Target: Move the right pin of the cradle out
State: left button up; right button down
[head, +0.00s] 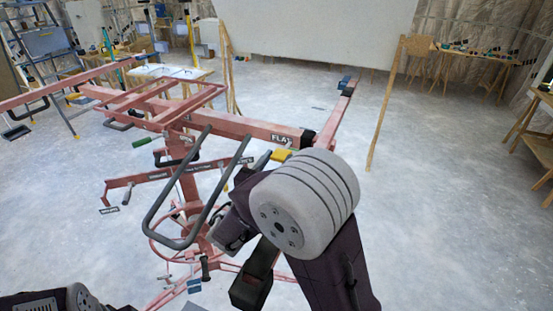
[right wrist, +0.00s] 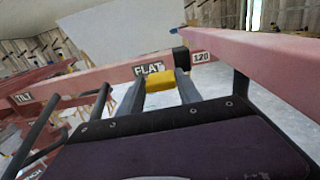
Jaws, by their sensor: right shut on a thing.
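The pink panel-lift cradle (head: 235,122) stands in front of me, with a long beam marked FLAT running to the right. The right pin (head: 281,155) shows as a yellow block just below the FLAT label. In the right wrist view, the yellow pin (right wrist: 159,83) sits between the two grey fingers of my right gripper (right wrist: 160,90). That gripper is shut on it. In the head view my right gripper (head: 268,160) is partly hidden by my own wrist. The pin's inner end is hidden. My left gripper is out of view.
A pink cross arm (head: 335,115) with a 120 label rises at the beam's right end, close to my right gripper. A grey looped handle (head: 160,210) and a pink wheel (head: 160,235) are left of my arm. Open floor (head: 440,210) lies to the right.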

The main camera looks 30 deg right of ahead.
jog(key=shift+w+d+r, duration=0.1)
jog(key=shift+w+d, duration=0.1)
jog(key=shift+d, duration=0.05)
jog(key=c, duration=0.9)
grip_release()
jog(key=shift+w+d, duration=0.15)
jog(key=shift+d, duration=0.3)
jog(key=shift+o, duration=0.4)
jog(key=shift+d+f, duration=0.25)
jog(key=shift+d, duration=0.05)
jog(key=shift+s+a+r, duration=0.2)
jog(key=shift+a, duration=0.4)
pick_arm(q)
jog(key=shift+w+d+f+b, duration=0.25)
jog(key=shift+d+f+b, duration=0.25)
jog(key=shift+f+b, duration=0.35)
pick_arm(e)
jog(key=v, duration=0.8)
jog(key=shift+s, duration=0.3)
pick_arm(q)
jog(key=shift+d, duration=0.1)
pick_arm(e)
jog(key=shift+f, duration=0.1)
jog(key=shift+a, duration=0.1)
